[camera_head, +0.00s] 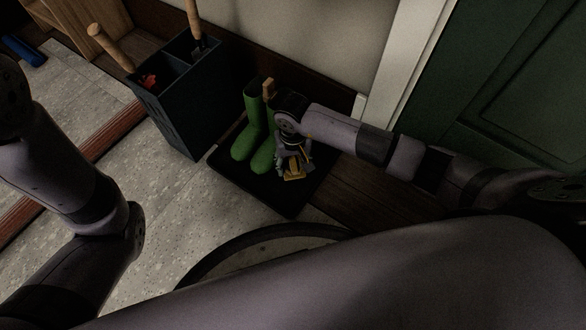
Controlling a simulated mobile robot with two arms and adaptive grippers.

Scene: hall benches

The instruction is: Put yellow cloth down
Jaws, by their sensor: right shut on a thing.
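The yellow cloth (291,177) shows as a small patch between the fingers of my right gripper (293,168). My right gripper is shut on it, over the black boot tray (283,204) and just right of the green boots. I cannot tell whether the cloth touches the tray. My left arm comes in from the left, but its gripper is out of view.
Green boots (247,137) stand upright on the tray. A dark bin (186,109) with wooden-handled things in it stands to the left. A green door (500,90) is at the right. Bare pale floor (175,200) lies left of the tray.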

